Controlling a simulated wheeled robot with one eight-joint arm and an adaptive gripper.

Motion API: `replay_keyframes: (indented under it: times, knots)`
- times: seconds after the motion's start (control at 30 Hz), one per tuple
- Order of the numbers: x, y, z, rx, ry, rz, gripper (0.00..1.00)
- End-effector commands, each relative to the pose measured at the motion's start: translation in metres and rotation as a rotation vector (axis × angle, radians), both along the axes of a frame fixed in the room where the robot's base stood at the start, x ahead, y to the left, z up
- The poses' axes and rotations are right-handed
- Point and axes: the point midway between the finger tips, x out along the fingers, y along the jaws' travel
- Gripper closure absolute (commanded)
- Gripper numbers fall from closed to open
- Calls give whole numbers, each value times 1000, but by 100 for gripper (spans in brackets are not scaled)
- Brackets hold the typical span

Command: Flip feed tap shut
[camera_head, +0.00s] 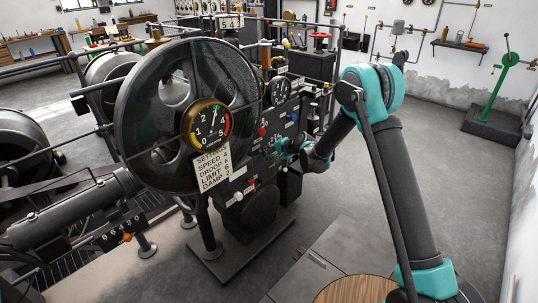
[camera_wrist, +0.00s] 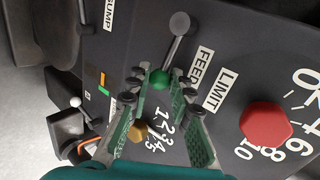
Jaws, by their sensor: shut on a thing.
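In the wrist view, the feed tap (camera_wrist: 171,47) is a grey lever beside the FEED label (camera_wrist: 200,66). It has a rounded grey end at the top and a green ball knob (camera_wrist: 160,78) at its lower end. My gripper (camera_wrist: 157,75) has its green fingers on either side of the green knob and is shut on it. In the head view, my gripper (camera_head: 286,147) reaches the front of the dark control panel (camera_head: 262,160). The tap itself cannot be made out there.
Close by on the panel are a red LIMIT knob (camera_wrist: 271,124) with a number scale, a brass knob (camera_wrist: 138,132) and a white-tipped lever (camera_wrist: 75,102). A large flywheel (camera_head: 140,110) with a settings plate (camera_head: 213,167) stands left. The floor to the right (camera_head: 450,160) is free.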

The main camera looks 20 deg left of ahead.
Motion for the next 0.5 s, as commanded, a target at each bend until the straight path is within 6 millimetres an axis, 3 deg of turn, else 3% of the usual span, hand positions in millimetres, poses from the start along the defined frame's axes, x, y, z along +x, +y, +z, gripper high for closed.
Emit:
replay_keyframes:
  times: [0.5]
  knots:
    - [3,-2,6,-30,-80,-8,100]
